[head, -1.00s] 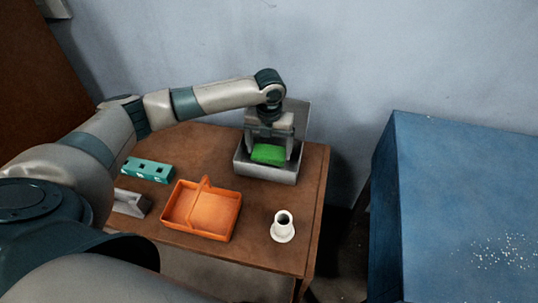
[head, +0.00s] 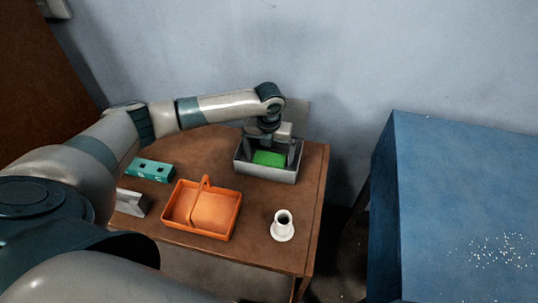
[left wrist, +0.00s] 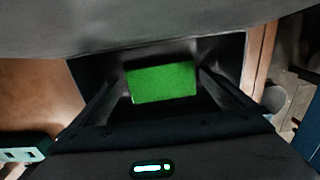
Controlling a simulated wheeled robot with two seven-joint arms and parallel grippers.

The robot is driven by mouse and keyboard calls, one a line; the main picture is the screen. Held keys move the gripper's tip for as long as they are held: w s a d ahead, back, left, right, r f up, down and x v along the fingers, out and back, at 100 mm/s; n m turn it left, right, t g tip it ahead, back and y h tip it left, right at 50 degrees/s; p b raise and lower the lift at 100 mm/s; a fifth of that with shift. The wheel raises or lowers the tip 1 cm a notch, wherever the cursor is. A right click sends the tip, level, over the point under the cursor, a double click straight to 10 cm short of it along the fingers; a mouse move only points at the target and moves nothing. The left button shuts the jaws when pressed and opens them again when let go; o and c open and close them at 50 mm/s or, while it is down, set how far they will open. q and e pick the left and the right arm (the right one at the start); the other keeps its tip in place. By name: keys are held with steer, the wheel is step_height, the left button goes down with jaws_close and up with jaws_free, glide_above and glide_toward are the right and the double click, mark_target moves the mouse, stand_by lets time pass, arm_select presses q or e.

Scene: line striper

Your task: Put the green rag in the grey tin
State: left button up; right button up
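The grey tin (head: 265,174) stands at the back right of the brown table, its lid raised behind it. The green rag (head: 268,158) is a bright green block low inside the tin; it also shows in the left wrist view (left wrist: 162,83). My left gripper (head: 270,155) points down into the tin with one finger on each side of the rag. The fingers look spread, with narrow dark gaps beside the rag in the left wrist view. The tin's floor under the rag is hidden. My right gripper is out of view.
On the table are an orange basket (head: 218,214) with a handle, a white flanged cup-like piece (head: 283,228), a teal block with holes (head: 150,169) and a grey metal piece (head: 132,203). A blue bench (head: 460,170) stands to the right, across a gap.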

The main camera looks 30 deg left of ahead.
mark_target(269, 158)
arm_select(q)
steer(key=shift+r, duration=0.1)
steer(key=shift+r, duration=0.4)
step_height(269, 158, up, 11)
steer(key=b, duration=0.2)
steer(key=shift+r, duration=0.2)
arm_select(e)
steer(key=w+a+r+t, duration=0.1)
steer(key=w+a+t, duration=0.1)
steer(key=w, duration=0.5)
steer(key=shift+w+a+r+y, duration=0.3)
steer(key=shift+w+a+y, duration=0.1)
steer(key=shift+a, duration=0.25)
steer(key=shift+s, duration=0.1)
